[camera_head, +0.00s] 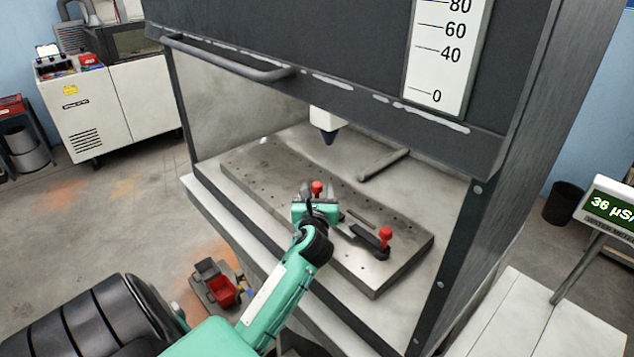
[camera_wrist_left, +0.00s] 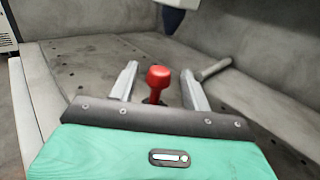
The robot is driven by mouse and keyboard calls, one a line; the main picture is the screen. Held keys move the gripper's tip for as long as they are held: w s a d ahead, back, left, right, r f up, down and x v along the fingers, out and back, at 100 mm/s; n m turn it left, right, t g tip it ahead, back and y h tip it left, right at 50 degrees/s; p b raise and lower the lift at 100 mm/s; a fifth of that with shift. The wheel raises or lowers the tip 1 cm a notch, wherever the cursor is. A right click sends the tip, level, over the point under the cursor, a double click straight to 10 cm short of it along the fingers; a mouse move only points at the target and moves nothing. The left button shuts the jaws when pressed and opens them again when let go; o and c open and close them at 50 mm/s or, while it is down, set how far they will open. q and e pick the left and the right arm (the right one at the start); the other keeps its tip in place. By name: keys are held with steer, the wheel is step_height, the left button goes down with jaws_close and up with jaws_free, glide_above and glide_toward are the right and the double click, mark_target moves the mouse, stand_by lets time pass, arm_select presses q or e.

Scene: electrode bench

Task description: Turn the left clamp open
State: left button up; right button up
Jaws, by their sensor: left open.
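The left clamp has a red knob (camera_head: 317,187) and stands on the grey drilled plate inside the machine. Its red knob (camera_wrist_left: 158,80) also shows in the left wrist view, upright between my two open fingers. My left gripper (camera_wrist_left: 160,85) is open around the knob, with a gap on both sides. In the head view my left gripper (camera_head: 318,205) hides the clamp's lower part. The right clamp with a red knob (camera_head: 385,237) stands at the plate's right end. My right gripper is not in view.
A grey rod (camera_head: 384,165) lies behind the clamps. The raised door with its handle (camera_head: 225,60) is overhead. A meter (camera_head: 612,205) stands at the right.

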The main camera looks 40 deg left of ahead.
arm_select(q)
steer(key=shift+x, duration=1.05)
steer(key=shift+w+a, duration=0.2)
steer(key=shift+w, duration=0.05)
steer(key=shift+c, duration=0.5)
jaws_close()
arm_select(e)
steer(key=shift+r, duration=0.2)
